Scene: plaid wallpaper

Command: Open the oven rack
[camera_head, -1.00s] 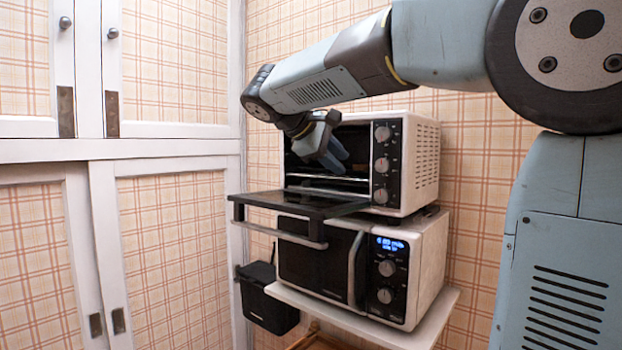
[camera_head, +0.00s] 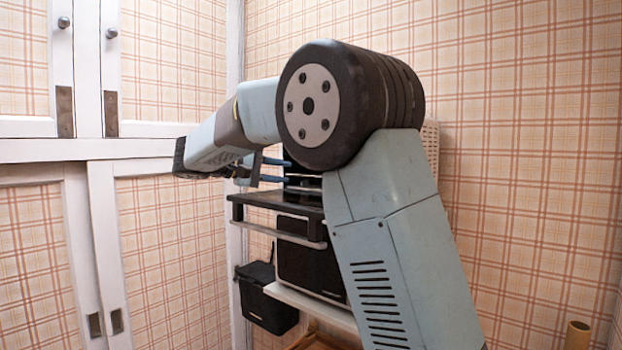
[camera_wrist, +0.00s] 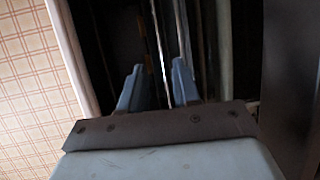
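The upper oven's door (camera_head: 262,201) is folded down flat in the head view. Part of its dark cavity with pale rack bars (camera_head: 303,182) shows behind the door; my arm hides most of the oven. My gripper (camera_head: 276,171) is at the cavity's left side, above the door, its two blue fingers pointing right toward the inside. In the wrist view, the fingers (camera_wrist: 158,88) stand apart with a clear gap. Thin, bright metal bars of the oven rack (camera_wrist: 160,45) run between and beside them. I cannot tell whether a finger touches a bar.
A second, lower oven (camera_head: 310,262) stands under the first on a white shelf (camera_head: 312,306), mostly hidden by my arm. A black bin (camera_head: 268,310) hangs at its left. White cabinets (camera_head: 100,230) stand on the left. A tan tube (camera_head: 578,335) is at the lower right.

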